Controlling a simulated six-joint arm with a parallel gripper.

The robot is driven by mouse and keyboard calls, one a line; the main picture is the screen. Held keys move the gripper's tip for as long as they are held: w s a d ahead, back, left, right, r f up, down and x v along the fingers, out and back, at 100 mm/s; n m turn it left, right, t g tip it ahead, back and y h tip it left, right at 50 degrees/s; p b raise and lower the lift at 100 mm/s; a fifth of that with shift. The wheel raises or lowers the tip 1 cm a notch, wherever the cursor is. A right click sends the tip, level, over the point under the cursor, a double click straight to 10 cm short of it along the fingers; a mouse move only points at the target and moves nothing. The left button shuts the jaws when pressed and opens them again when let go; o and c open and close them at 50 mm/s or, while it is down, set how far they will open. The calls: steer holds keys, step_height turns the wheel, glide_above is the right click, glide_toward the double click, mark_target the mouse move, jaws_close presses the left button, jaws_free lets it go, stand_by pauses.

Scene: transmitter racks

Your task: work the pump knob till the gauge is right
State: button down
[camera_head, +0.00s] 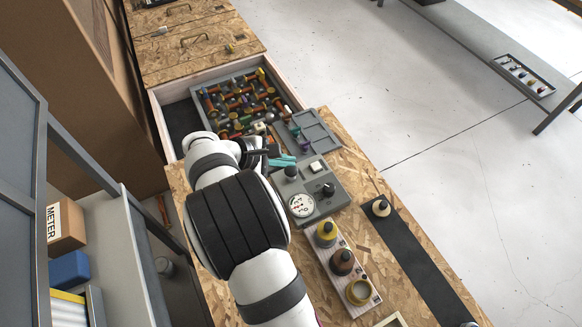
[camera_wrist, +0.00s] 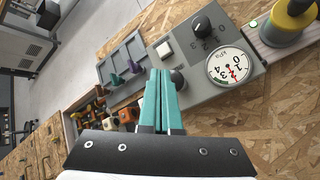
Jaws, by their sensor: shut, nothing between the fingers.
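A grey panel (camera_head: 325,203) carries a round white gauge (camera_head: 301,205), a black dial knob (camera_head: 328,189), a pale square button (camera_head: 317,167) and a dark round knob (camera_head: 291,171). In the wrist view the gauge (camera_wrist: 230,67) is marked kPa and shows red on its face; I cannot read the needle exactly. The black dial knob (camera_wrist: 202,24) has numbers beside it. The dark round knob (camera_wrist: 178,79) is partly hidden behind my teal fingertips. My gripper (camera_wrist: 160,73) is shut and empty, beside that knob; I cannot tell whether they touch. It also shows in the head view (camera_head: 283,161).
An open drawer (camera_head: 158,113) with a tray of mixed parts lies beyond the panel, beside a grey compartment tray (camera_head: 316,131). A board with several coloured knobs (camera_head: 343,262) stands nearer. A black strip (camera_head: 418,258) runs along the bench's right side.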

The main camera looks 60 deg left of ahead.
mark_target(286, 171)
steer(key=shift+r, duration=2.5)
steer(key=w+d+r+m+g+h, duration=0.25)
steer(key=w+d+m, duration=0.3)
steer(key=d, duration=0.35)
steer(key=w+d+r+m+g+h, duration=0.1)
steer(key=w+d+r+m+h, duration=0.1)
steer(key=w+d+r+m, duration=0.45)
steer(key=d+m+g, duration=0.4)
steer(key=d+m, duration=0.3)
steer(key=d, duration=1.3)
steer(key=s+d+f+m+g+y, duration=0.1)
steer(key=s+d+m+y, duration=0.4)
steer(key=s+d+m, duration=0.5)
steer(key=s+m+g, duration=0.1)
steer(key=s+m, duration=0.2)
steer(key=m, duration=0.1)
steer(key=shift+s+d+m, duration=0.2)
steer(key=shift+s+m, duration=0.2)
